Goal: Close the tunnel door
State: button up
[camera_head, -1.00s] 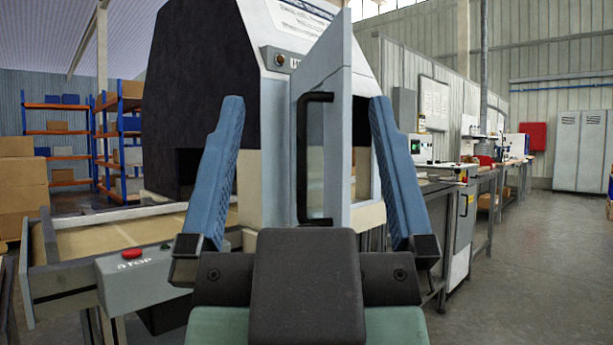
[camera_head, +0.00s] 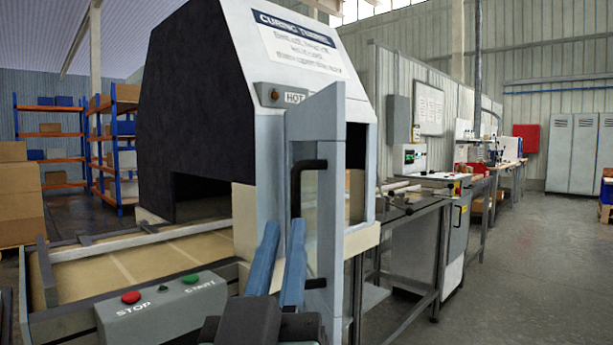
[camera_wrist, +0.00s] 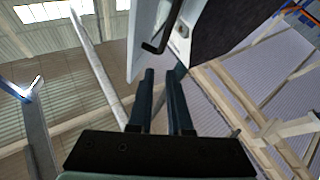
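The curing tunnel (camera_head: 263,140) is a large white and black machine. Its pale grey door (camera_head: 326,130) stands open, swung out toward me from the dark opening (camera_head: 357,160). The door has a black bar handle (camera_head: 295,185); its lower part is partly hidden behind my fingers. My gripper (camera_head: 285,222) is low in front of the door, beside the handle. Its blue fingers are close together with a narrow gap. In the wrist view, the handle (camera_wrist: 172,25) lies beyond the fingertips (camera_wrist: 162,70), and nothing shows between the fingers.
A conveyor bed (camera_head: 150,255) runs into the tunnel at left, with a control box (camera_head: 165,308) bearing red STOP and green START buttons in front. Steel benches (camera_head: 410,215) with equipment extend right. The floor at right (camera_head: 530,270) is clear.

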jog(key=w+g+p, duration=0.1)
jog(key=p, duration=0.1)
jog(key=w+a+n+g+h+p, duration=0.1)
jog(key=w+p, duration=0.1)
jog(key=p, duration=0.1)
jog(key=shift+w+a+g, duration=0.2)
jog(key=shift+w+g, duration=0.1)
grip_shut()
jog(key=s+a+n+g+h+p, duration=0.6)
jog(key=n+p, duration=0.3)
jog(key=p, duration=2.2)
send_near(330, 224)
jog(key=w, duration=0.5)
jog(key=shift+s+d+f+h+p, duration=0.15)
jog(key=shift+d+h+p, duration=0.25)
jog(key=shift+d, duration=0.55)
jog(key=shift+d+f, duration=0.15)
jog(key=shift+d, duration=0.35)
jog(key=shift+d+n, duration=0.1)
jog(key=shift+n, duration=0.2)
